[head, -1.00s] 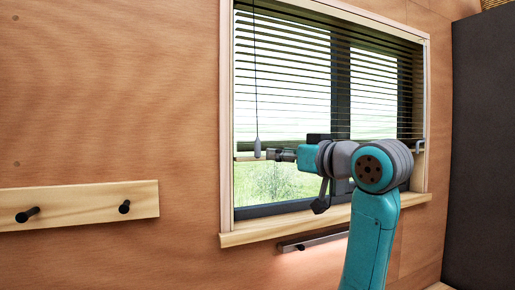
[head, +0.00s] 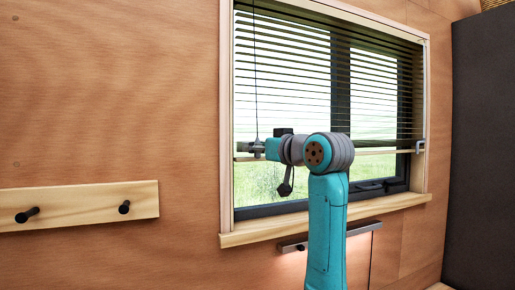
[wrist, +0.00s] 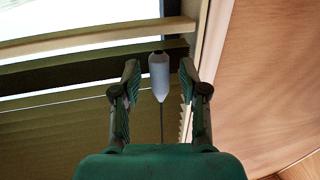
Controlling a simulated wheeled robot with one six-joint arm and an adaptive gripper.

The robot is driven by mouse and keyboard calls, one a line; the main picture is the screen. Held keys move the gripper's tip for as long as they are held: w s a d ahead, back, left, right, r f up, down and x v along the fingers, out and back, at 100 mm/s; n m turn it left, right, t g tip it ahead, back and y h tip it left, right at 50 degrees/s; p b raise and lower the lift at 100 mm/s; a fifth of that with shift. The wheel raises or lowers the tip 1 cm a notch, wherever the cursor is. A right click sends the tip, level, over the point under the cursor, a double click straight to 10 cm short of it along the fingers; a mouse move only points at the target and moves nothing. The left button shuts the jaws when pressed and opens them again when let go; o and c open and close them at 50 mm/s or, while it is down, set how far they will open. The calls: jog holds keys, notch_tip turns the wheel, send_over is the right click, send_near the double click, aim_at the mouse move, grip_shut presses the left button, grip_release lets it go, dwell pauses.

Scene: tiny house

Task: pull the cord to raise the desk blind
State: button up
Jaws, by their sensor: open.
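The blind (head: 290,75) has dark slats and hangs partly down over the window, its pale bottom rail (head: 375,152) above the sill. A thin dark cord (head: 256,75) hangs at its left side. In the wrist view the cord's pale grey tassel (wrist: 159,78) is between the two fingers of my gripper (wrist: 159,72), with a gap on each side. My gripper (head: 247,147) is open, and in the head view it hides the tassel at the window's left.
The window sill (head: 330,218) is below my arm. A wooden rail with black pegs (head: 75,205) is on the wall at left. A dark window handle (head: 370,187) is right of my arm. A dark tall panel (head: 485,150) stands at the right.

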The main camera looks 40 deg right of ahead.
jog(key=shift+w, duration=0.1)
grip_shut()
notch_tip(320, 180, down, 18)
dwell(0.7)
jog(key=shift+f, duration=0.1)
grip_release()
jog(key=s+a, duration=0.1)
jog(key=s, duration=1.1)
